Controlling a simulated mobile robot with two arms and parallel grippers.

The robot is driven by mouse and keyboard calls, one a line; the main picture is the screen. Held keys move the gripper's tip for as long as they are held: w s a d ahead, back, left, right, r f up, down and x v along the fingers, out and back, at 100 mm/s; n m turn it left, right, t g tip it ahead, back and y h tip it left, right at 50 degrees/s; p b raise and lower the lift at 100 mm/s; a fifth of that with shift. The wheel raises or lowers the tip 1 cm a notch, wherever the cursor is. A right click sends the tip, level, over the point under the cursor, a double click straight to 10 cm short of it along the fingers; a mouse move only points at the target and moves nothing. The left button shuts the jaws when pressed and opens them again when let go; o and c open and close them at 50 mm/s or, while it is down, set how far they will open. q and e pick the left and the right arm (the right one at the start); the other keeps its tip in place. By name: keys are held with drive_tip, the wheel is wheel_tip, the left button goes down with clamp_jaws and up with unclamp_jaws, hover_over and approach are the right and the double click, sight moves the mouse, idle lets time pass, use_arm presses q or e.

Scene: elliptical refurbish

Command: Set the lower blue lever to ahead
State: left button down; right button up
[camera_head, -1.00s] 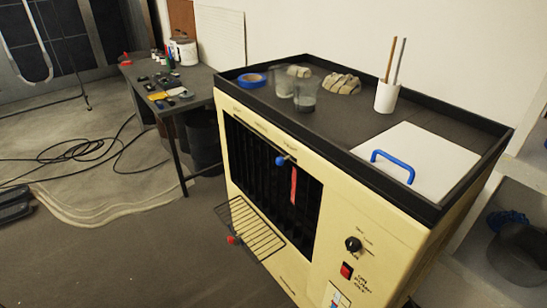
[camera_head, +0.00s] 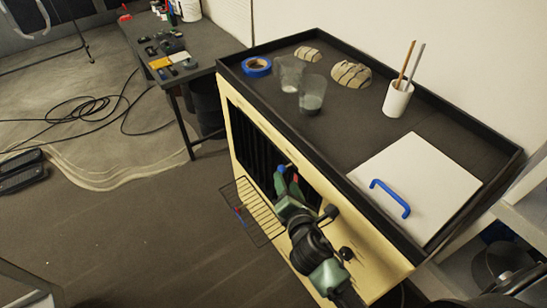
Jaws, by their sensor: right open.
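The cream machine (camera_head: 243,150) has a dark slotted opening in its front. A small blue knob (camera_head: 281,168) shows at that opening, just beyond my right gripper's fingertips; its shaft is hidden. My right gripper (camera_head: 288,180) has green fingers and is open in front of the opening, close to the knob. I cannot tell whether it touches the knob. My right arm comes up from the lower right and hides much of the front panel. A red bit shows beside the fingers. My left gripper is not in view.
A wire rack (camera_head: 258,212) sticks out from the machine's front, left of my right gripper. The top tray holds blue tape (camera_head: 257,66), glasses (camera_head: 312,93), a white cup (camera_head: 397,99) and a white lid with a blue handle (camera_head: 390,197).

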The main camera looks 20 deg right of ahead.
sight(286, 167)
drive_tip(key=x, duration=0.7)
drive_tip(key=shift+w+p, duration=0.1)
drive_tip(key=shift+p, duration=0.25)
clamp_jaws()
idle(1.1)
